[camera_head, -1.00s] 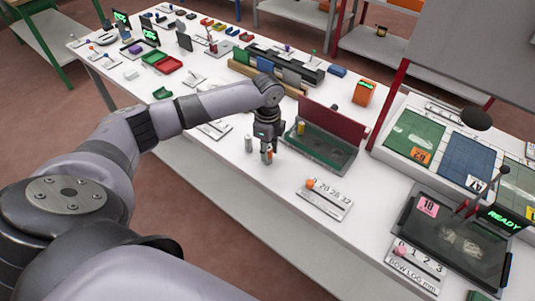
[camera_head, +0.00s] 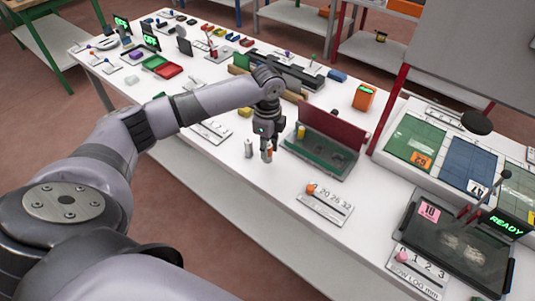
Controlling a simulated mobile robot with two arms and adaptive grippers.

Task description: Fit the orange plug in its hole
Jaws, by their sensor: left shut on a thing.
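My left gripper (camera_head: 267,157) points down over the white table, just left of the open case. It is shut on a small piece with orange on it, which I take to be the orange plug (camera_head: 270,150); the fingers hide most of it. The case (camera_head: 318,165) has a green bed with dark recesses and a raised dark red lid (camera_head: 333,124). A yellow plug (camera_head: 301,132) stands at its left end. I cannot tell which recess is the orange plug's hole. My right gripper is not in view.
A pale grey cylinder (camera_head: 248,148) stands close to the left of my gripper. A scale plate (camera_head: 325,204) with an orange knob lies in front of the case. A yellow block (camera_head: 245,112) lies behind. The table front is clear.

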